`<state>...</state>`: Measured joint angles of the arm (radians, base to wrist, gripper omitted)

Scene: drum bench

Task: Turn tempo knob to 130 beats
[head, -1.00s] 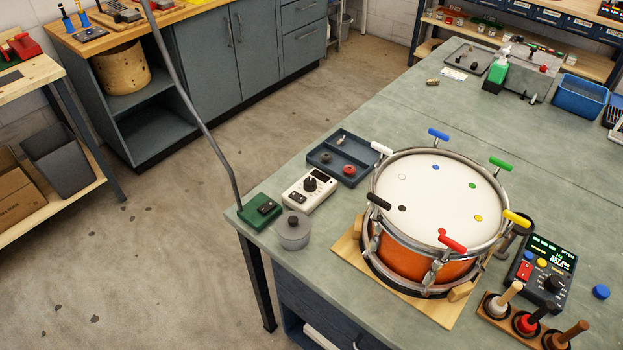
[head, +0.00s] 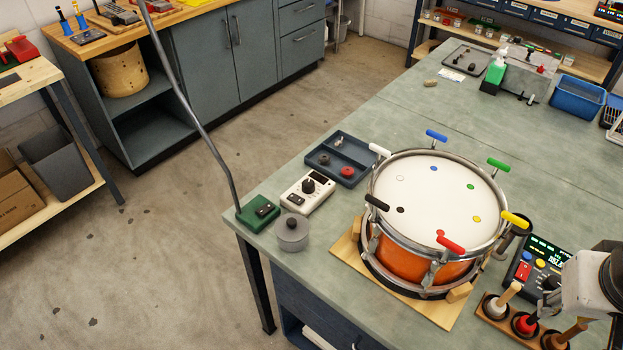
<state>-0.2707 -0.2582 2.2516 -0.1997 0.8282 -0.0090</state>
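A dark control unit (head: 522,255) with a lit display (head: 546,252) stands at the right of the bench. It has a red switch (head: 523,271), small blue and yellow buttons and a black knob (head: 549,282). A pale and dark part of my arm (head: 590,283) covers the unit's right side and part of the knob. The display digits are too small and covered to read surely. My gripper's fingertips cannot be made out, nor whether they touch the knob. A white box (head: 301,197) with another black knob (head: 308,186) lies left of the drum.
An orange drum (head: 400,252) with coloured tuning keys stands on a wooden board (head: 345,248) left of the unit. A wooden holder (head: 487,308) with several upright handled tools stands just in front of the unit. A blue tray (head: 345,157) lies behind.

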